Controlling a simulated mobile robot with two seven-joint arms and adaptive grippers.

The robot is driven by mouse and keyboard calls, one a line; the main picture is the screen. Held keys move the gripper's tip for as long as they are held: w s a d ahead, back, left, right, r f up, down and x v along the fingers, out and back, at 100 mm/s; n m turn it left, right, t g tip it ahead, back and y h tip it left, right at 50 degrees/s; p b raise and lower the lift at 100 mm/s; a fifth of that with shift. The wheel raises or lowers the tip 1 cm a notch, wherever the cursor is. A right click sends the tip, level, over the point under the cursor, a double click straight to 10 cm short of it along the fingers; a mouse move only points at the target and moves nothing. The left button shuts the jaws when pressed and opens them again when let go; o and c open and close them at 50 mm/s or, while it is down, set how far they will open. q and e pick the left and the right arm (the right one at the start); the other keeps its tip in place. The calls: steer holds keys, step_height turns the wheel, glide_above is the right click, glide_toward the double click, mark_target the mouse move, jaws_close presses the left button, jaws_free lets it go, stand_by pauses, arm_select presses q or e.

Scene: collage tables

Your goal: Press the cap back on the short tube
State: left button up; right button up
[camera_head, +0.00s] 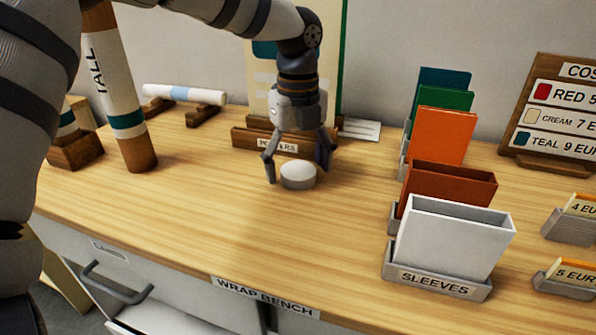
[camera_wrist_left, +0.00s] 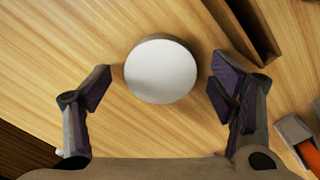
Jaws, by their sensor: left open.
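A round white cap (camera_head: 298,177) lies flat on the wooden bench, near its middle. My left gripper (camera_head: 297,171) points down over it, open, with one finger on each side. In the left wrist view the cap (camera_wrist_left: 161,72) lies between and slightly beyond the open fingertips (camera_wrist_left: 158,88), with a gap on both sides. My right gripper is not in view.
A tube marked TALL (camera_head: 113,85) stands at the left. A white tube (camera_head: 185,94) lies on wooden cradles behind. A wooden poster holder (camera_head: 248,140) is close behind the gripper. Sleeve racks (camera_head: 436,282) stand at the right. The front middle of the bench is clear.

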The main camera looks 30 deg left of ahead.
mark_target(298, 169)
arm_select(q)
steer(key=c, duration=0.8)
steer(key=shift+r, duration=0.1)
steer(key=shift+r, duration=0.25)
step_height(298, 169, up, 3)
steer(key=shift+f, duration=0.2)
steer(key=s+a+r+p, duration=0.1)
steer(key=s+a+r, duration=0.7)
steer(key=s, duration=0.3)
steer(key=shift+s+r, duration=0.3)
steer(key=shift+r, duration=0.55)
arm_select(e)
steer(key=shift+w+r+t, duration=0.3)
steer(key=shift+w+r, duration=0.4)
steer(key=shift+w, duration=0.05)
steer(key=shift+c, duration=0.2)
